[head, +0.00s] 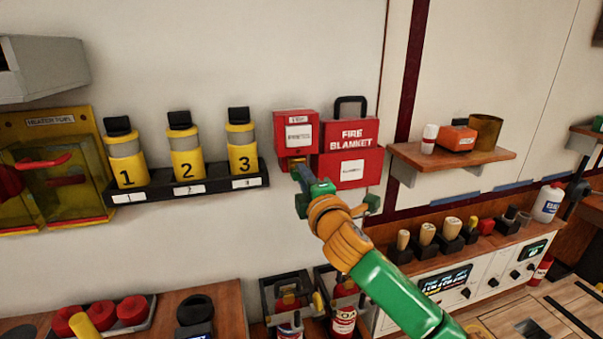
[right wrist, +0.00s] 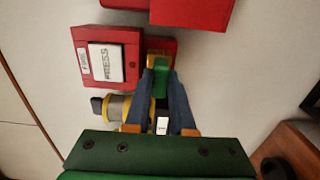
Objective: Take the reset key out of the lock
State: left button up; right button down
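The red lock box with a white PRESS plate (head: 297,137) is on the wall; in the right wrist view it is at the upper left (right wrist: 106,56). Beside it in that view is a small red housing with a brass lock (right wrist: 156,58). The green reset key (right wrist: 161,82) sticks out of that lock. My right gripper (right wrist: 161,75) has its blue fingers on both sides of the key, with the key filling the gap; they look closed on it. In the head view my right gripper (head: 302,172) is just below the box, hiding the key. My left gripper is not in view.
A red fire blanket case (head: 350,140) is close to the right of the box. A black rack (head: 190,189) with numbered yellow canisters is to the left. A wooden shelf (head: 440,157) is to the right, and fire extinguishers (head: 343,315) stand below.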

jog(key=shift+s+f, duration=0.1)
jog(key=shift+p+v, duration=0.6)
jog(key=shift+v, duration=1.8)
